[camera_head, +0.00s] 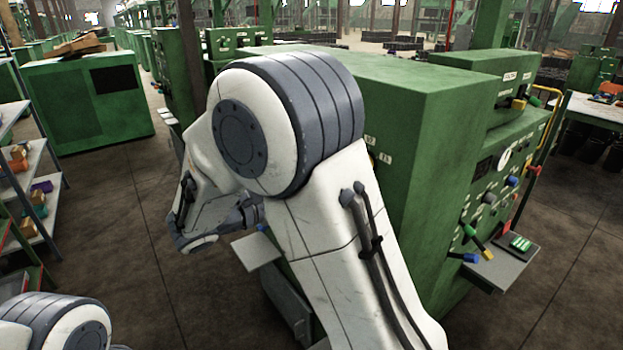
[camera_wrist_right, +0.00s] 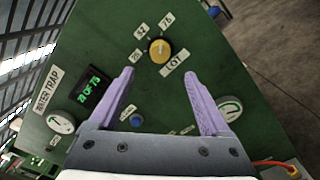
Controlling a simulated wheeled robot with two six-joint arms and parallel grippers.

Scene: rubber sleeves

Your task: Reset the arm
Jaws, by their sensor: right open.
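My right arm (camera_head: 335,240) rises from the bottom of the head view, bends at a large white and grey joint, and reaches down to the left beside a green machine (camera_head: 420,130). I cannot make out its fingertips there. In the right wrist view my right gripper (camera_wrist_right: 159,78) is open, with two purple fingers apart and nothing between them. It faces a tilted green panel (camera_wrist_right: 110,50) with a yellow knob (camera_wrist_right: 159,50) just beyond the fingertips. Only a white and grey joint of my left arm (camera_head: 55,322) shows at the bottom left; its gripper is out of view.
The panel has a lit display (camera_wrist_right: 92,92), a gauge (camera_wrist_right: 61,121) and a blue knob (camera_wrist_right: 136,119). A shelf rack (camera_head: 28,185) stands at the left. A small platform with a green-topped item (camera_head: 520,243) juts from the machine's right. Open floor (camera_head: 110,215) lies left of my right arm.

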